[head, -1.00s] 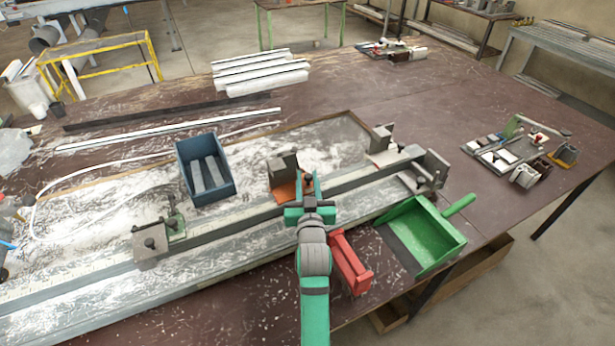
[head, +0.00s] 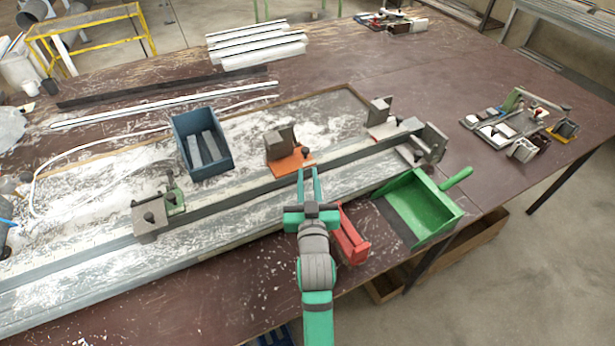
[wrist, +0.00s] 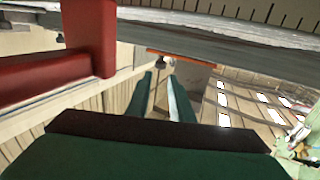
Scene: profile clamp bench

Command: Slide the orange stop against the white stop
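The orange stop, a grey block on an orange base (head: 290,164), sits on the long rail, with a dark knob on its front right. The white stop (head: 380,112), a grey block on a pale base, stands further right on the rail. A clear gap lies between the two stops. My gripper (head: 308,170) is open and empty, just in front of the orange stop and its knob, apart from them. In the wrist view, its two green fingers (wrist: 160,82) show a gap between them, and the orange base edge (wrist: 180,57) shows beyond the tips.
A red part (head: 349,240) lies close right of my gripper, and a green dustpan (head: 425,210) is further right. A grey clamp (head: 150,218) is on the rail at left. A blue bin (head: 202,145) stands behind the rail. An end block (head: 432,143) closes the rail's right end.

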